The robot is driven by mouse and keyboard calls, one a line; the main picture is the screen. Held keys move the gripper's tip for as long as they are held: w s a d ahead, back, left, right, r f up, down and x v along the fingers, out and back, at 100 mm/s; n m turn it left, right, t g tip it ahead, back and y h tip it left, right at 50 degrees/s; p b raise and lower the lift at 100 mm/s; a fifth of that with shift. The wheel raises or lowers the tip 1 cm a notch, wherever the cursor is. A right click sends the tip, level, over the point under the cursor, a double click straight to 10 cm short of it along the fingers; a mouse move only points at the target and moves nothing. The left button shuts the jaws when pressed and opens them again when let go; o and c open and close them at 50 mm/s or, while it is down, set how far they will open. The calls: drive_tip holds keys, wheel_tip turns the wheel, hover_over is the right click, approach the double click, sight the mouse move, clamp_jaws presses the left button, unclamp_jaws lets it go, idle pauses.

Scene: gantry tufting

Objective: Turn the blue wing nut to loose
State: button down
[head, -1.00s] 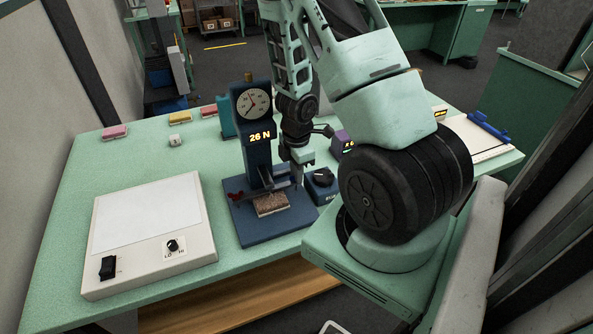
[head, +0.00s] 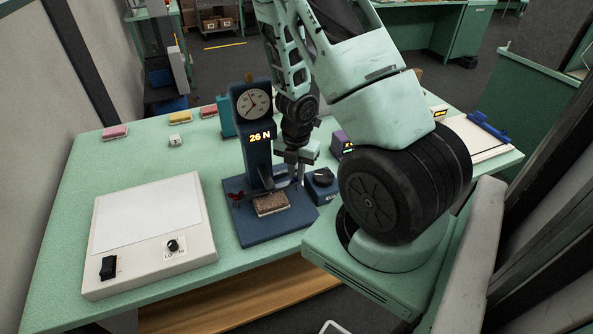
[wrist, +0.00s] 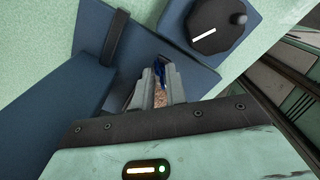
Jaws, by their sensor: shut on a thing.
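The blue wing nut (wrist: 163,71) shows as a small dark blue piece between my fingertips in the wrist view. My gripper (wrist: 160,78) is shut on it, and the fingers hide most of it. In the head view my gripper (head: 298,172) points down at the right side of the blue test stand (head: 257,160), and the blue nut cannot be made out there. The stand has a round dial (head: 253,104) and a display (head: 262,137) reading 26 N. A brown tufted sample (head: 271,204) lies on its base.
A red wing nut (head: 237,196) sits at the left of the stand's base. A dark knob box (head: 321,182) stands close to the right of my gripper. A white light panel (head: 150,225) lies on the left; the green table (head: 95,170) behind it is mostly clear.

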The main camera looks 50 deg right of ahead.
drive_tip(key=n, duration=0.3)
drive_tip(key=shift+n, duration=0.3)
drive_tip(key=n+b, duration=0.1)
drive_tip(key=n, duration=0.2)
drive_tip(key=shift+n, duration=0.3)
drive_tip(key=n+b, duration=0.1)
drive_tip(key=n, duration=0.5)
drive_tip(key=shift+n, duration=0.3)
drive_tip(key=c, duration=1.6)
unclamp_jaws()
drive_tip(key=shift+c, duration=0.2)
drive_tip(key=shift+r, duration=0.1)
wheel_tip(320, 180, up, 17)
drive_tip(key=p, duration=0.6)
drive_tip(key=shift+p, duration=0.4)
